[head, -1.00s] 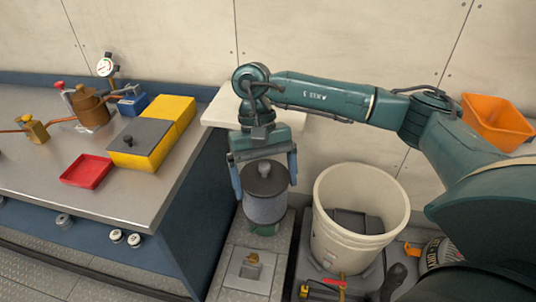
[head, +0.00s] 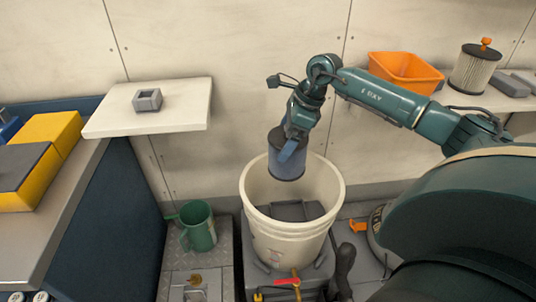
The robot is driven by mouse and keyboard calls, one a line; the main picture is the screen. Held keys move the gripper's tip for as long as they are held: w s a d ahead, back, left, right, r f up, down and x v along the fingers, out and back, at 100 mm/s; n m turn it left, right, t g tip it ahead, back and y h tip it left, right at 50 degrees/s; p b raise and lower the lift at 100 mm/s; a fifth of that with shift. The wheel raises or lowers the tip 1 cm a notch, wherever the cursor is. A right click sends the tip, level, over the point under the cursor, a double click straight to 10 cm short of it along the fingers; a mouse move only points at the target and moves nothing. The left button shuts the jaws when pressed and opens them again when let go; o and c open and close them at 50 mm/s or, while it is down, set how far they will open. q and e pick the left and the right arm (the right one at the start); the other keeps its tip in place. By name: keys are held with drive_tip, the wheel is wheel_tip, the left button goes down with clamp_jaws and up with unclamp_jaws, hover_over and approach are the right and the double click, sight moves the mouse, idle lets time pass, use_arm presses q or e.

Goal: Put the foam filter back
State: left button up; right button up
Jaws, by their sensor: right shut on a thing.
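A blue-grey cylinder (head: 286,163) with a dark underside, which looks like the foam filter, hangs from my right gripper (head: 292,143). The gripper is shut on its upper part. The cylinder shows in front of the far rim of a cream bucket (head: 264,230), apparently above its opening. A dark grey block (head: 288,211) lies inside the bucket. A green jug-like cup (head: 198,226) with a handle stands on the floor plate left of the bucket. My left gripper is not in view.
A white shelf (head: 185,120) holds a small grey square piece (head: 147,100). A yellow box (head: 54,128) stands on the bench at left. An orange bin (head: 402,75) and a pleated filter (head: 474,70) stand at back right. A valve with a red handle (head: 289,281) is before the bucket.

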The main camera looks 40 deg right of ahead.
drive_tip(key=shift+w+d+f+m+h, duration=0.1)
drive_tip(key=shift+w+d+m+h, duration=0.05)
drive_tip(key=shift+d+m, duration=0.45)
drive_tip(key=shift+w+d+f+m+h, duration=0.1)
drive_tip(key=shift+d+m+h, duration=0.05)
drive_tip(key=shift+d+m, duration=0.45)
drive_tip(key=shift+d+t+b, duration=0.4)
drive_tip(key=shift+b, duration=0.05)
drive_tip(key=shift+f+m+b, duration=0.3)
drive_tip(key=shift+f+b, duration=0.15)
drive_tip(key=shift+f, duration=0.15)
wheel_tip(320, 180, down, 5)
drive_tip(key=b, duration=0.3)
drive_tip(key=shift+b, duration=0.4)
drive_tip(key=shift+f+b, duration=0.6)
drive_tip(key=shift+f, duration=0.25)
wheel_tip(320, 180, down, 3)
drive_tip(key=shift+f+b, duration=0.2)
drive_tip(key=shift+b, duration=1.05)
use_arm(q)
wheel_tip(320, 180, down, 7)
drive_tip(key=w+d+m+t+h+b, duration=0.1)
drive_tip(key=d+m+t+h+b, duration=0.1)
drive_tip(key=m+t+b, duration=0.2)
drive_tip(key=b, duration=0.3)
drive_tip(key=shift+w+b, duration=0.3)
drive_tip(key=shift+b, duration=0.1)
use_arm(e)
wheel_tip(320, 180, down, 11)
